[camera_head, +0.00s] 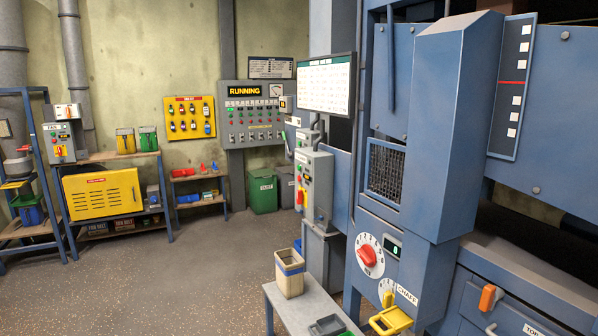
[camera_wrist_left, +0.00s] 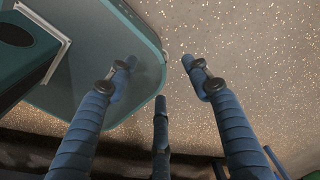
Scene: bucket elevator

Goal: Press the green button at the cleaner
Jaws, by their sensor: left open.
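The large blue machine (camera_head: 440,120) fills the right of the head view, with a red-knobbed dial (camera_head: 369,256) and a "CHAFF" label low on its front. A grey control box (camera_head: 318,182) stands at its left side, with a red and yellow switch (camera_head: 301,196) on its face. Small buttons show above that switch, too small to read surely; I cannot tell for certain which is the green button. My left gripper (camera_wrist_left: 159,68) is open and empty in the left wrist view, its fingers spread above the speckled floor. No gripper shows in the head view.
A "RUNNING" panel (camera_head: 252,115) is on the back wall, with a green bin (camera_head: 263,192) below. The floor at left centre is clear.

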